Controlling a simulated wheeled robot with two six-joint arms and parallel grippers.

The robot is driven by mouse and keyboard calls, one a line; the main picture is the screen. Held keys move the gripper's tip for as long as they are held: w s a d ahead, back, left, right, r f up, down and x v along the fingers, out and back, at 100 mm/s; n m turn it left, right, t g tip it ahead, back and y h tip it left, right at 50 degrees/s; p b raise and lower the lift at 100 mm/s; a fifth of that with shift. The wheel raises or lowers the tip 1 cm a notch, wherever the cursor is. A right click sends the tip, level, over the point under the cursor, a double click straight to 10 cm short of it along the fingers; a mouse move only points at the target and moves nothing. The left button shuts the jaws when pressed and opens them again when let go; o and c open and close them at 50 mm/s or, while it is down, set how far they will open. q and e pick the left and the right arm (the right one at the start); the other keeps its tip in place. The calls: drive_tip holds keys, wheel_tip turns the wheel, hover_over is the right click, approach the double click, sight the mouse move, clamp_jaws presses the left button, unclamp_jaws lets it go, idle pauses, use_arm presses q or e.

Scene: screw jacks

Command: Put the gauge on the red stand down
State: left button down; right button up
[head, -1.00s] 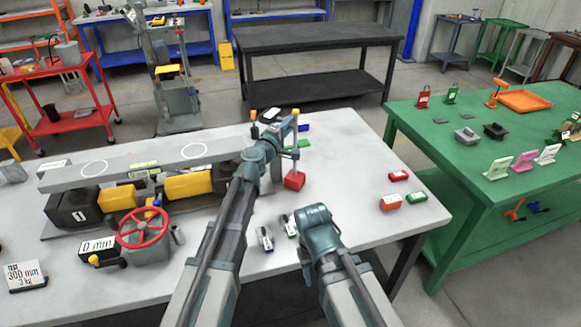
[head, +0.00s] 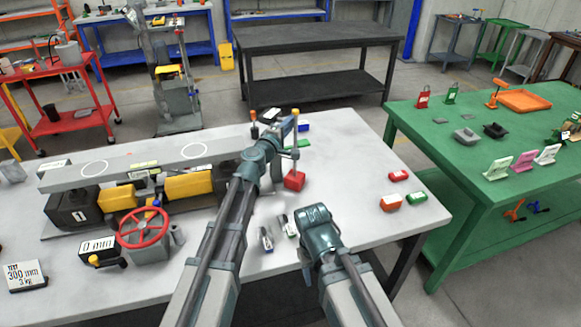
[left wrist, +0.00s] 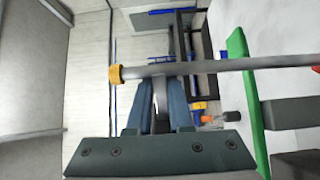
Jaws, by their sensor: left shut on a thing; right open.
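The gauge on the red stand has a red block base (head: 294,180), a thin grey post and an orange cap (head: 295,112). My left gripper (head: 287,128) is shut on its upper post. In the left wrist view the post (left wrist: 225,67) crosses my left fingers (left wrist: 162,85), with its yellow-orange end (left wrist: 115,74) to the left. The stand looks upright. I cannot tell whether its base touches the white table (head: 345,185). My right gripper (head: 314,214) is open and empty over the table's front part; its fingertips are hardly visible.
A long grey beam (head: 130,167) lies across blocks at left, behind a red handwheel (head: 143,228). Green (head: 303,143) and blue (head: 304,127) pieces stand behind the post. Small red, orange and green blocks (head: 416,198) lie at right. Clear tabletop lies between them and the stand.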

idle(0.4)
use_arm(q)
drive_tip(key=shift+r+p, duration=0.35)
drive_tip(key=shift+p, duration=0.15)
drive_tip(key=shift+r+p, duration=1.5)
drive_tip(key=shift+s+f, duration=0.1)
drive_tip(key=shift+s, duration=0.35)
drive_tip(key=s+r+p, duration=0.1)
drive_tip(key=s, duration=1.4)
drive_tip(key=shift+a+r, duration=0.2)
drive_tip(key=shift+a, duration=0.1)
